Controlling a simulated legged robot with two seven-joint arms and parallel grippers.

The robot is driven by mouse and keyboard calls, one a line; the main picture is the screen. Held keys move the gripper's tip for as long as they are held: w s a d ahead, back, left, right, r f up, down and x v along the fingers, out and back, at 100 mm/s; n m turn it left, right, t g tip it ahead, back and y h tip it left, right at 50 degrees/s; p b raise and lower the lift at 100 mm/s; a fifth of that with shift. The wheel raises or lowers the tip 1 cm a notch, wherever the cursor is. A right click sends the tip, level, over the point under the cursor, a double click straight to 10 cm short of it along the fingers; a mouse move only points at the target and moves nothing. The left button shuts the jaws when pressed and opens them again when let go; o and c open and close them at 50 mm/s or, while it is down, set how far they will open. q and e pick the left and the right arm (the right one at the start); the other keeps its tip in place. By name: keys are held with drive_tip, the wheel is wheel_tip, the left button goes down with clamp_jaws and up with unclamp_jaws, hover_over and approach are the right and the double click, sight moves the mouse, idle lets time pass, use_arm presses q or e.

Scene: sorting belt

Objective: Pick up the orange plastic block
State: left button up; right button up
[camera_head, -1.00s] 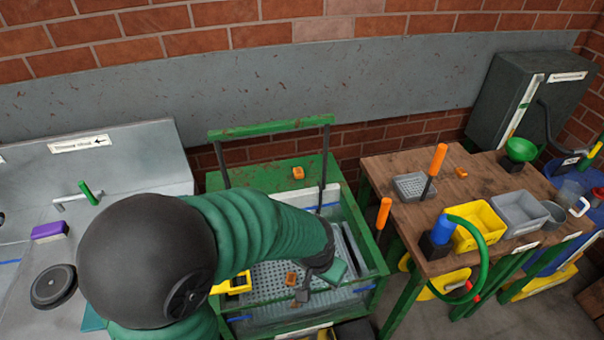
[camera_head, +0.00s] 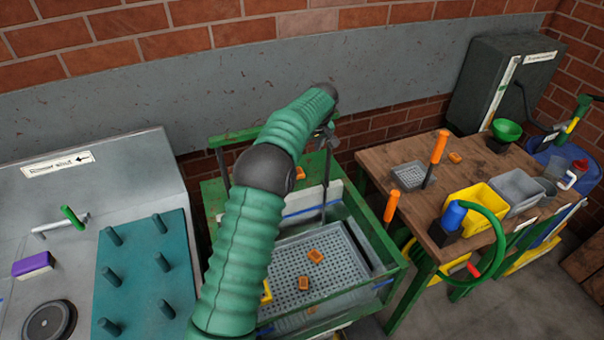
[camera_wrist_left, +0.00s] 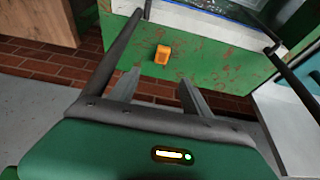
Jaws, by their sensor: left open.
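Several orange blocks show. One orange block (camera_head: 300,173) lies on the green ledge behind the tray, partly hidden by my left arm; it also shows in the left wrist view (camera_wrist_left: 162,54), ahead of and between the open fingers, apart from them. Two more, an upper block (camera_head: 315,256) and a lower block (camera_head: 303,284), lie in the grey perforated tray (camera_head: 345,262). Another orange block (camera_head: 455,157) lies on the wooden table. My left gripper (camera_head: 326,138) is raised at the back of the green frame; in the wrist view it (camera_wrist_left: 158,84) is open and empty. My right gripper is out of view.
A green bar on dark posts (camera_head: 325,185) stands around the ledge near my left gripper. The wooden table (camera_head: 385,160) at right holds a yellow bin (camera_head: 473,206) and grey bins. A teal pegged mat (camera_head: 140,270) lies at left. A brick wall stands behind.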

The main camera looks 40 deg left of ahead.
use_arm(q)
drive_tip(key=x, duration=0.5)
drive_tip(key=a+p+x, duration=0.1)
drive_tip(key=x, duration=0.4)
drive_tip(key=shift+a, duration=0.2)
drive_tip(key=f, duration=0.3)
drive_tip(key=f+p, duration=0.1)
drive_tip(key=shift+w+d+f, duration=0.1)
drive_tip(key=shift+d+f, duration=0.1)
drive_tip(key=shift+d, duration=0.1)
drive_tip(key=shift+a+f, duration=0.1)
drive_tip(key=shift+f, duration=0.05)
drive_tip(key=shift+w+a+f, duration=0.1)
drive_tip(key=shift+a+f, duration=0.05)
drive_tip(key=shift+a, duration=0.1)
drive_tip(key=shift+c, duration=0.3)
drive_tip(key=shift+a, duration=0.15)
drive_tip(key=shift+c, duration=1.2)
drive_tip(key=c, duration=0.5)
drive_tip(key=shift+d, duration=0.25)
clamp_jaws()
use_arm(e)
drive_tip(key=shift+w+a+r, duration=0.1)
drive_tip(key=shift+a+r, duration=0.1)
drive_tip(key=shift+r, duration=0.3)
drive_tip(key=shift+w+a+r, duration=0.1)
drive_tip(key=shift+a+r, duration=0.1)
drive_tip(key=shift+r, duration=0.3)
